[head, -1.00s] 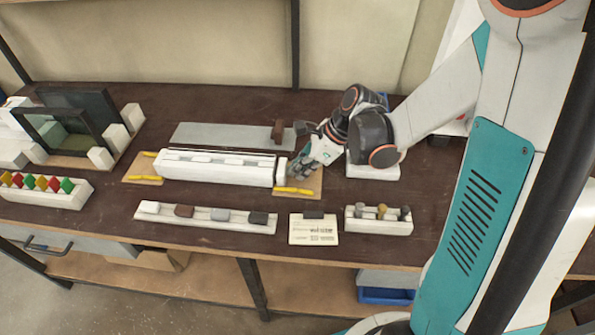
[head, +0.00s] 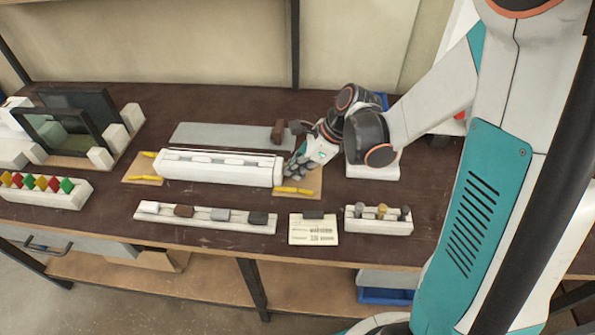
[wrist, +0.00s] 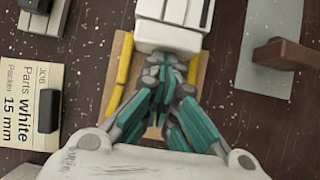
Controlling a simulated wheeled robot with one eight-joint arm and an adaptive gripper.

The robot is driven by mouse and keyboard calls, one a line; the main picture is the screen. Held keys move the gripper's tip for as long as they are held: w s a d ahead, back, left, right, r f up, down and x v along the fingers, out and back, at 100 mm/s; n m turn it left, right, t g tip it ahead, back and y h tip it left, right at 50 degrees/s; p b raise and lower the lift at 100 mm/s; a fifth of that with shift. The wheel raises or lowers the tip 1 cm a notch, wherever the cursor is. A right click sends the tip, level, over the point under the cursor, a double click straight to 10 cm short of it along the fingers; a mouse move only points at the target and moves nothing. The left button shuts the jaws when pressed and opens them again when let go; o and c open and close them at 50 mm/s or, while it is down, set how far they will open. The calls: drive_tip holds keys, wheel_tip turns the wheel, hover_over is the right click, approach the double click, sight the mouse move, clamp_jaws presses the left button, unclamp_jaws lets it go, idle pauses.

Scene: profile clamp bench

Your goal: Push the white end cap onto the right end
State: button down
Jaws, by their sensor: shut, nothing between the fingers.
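The long white profile (head: 215,167) lies in the clamp fixture at the middle of the bench. A white end cap (wrist: 168,38) sits at its right end, in line with it; in the head view the cap (head: 279,173) looks close against the profile. Whether it is fully seated I cannot tell. My gripper (head: 291,170) is just right of the cap, fingers shut and empty. In the wrist view the closed fingertips (wrist: 166,66) are at the cap's outer face and appear to touch it.
Yellow clamp handles (head: 292,190) lie on the wooden pad beside my fingers. A grey plate with a brown block (head: 277,130) is behind.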

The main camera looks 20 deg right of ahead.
drive_tip(key=shift+d, duration=0.1)
drive_tip(key=shift+s+d, duration=0.4)
drive_tip(key=shift+d, duration=0.4)
wheel_tip(320, 180, up, 8)
drive_tip(key=p, duration=0.6)
idle(0.7)
